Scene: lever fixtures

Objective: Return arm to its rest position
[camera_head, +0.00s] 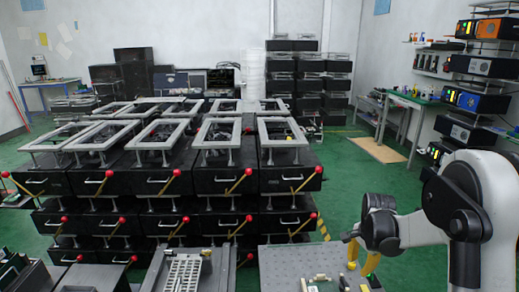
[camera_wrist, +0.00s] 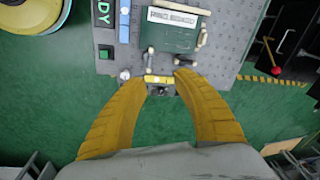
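My arm (camera_head: 400,228) reaches in from the right in the head view. My gripper (camera_head: 361,262) points down by the right edge of a grey perforated board (camera_head: 285,262). In the wrist view my gripper's two yellow fingers (camera_wrist: 162,80) are spread, with a gap between the tips. A small silver and yellow part (camera_wrist: 160,86) at the board's edge shows between the tips; I cannot tell whether they touch it. A green labelled fixture (camera_wrist: 172,32) with pale lever-like arms sits on the board (camera_wrist: 106,66) just beyond.
Stacked black drawer units (camera_head: 160,180) with red-knobbed yellow levers fill the middle and left. A grey plate (camera_head: 188,272) stands left of the board. A rack of devices (camera_head: 480,72) and a green-topped bench (camera_head: 415,98) stand at the right. Green floor (camera_head: 345,190) is open between.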

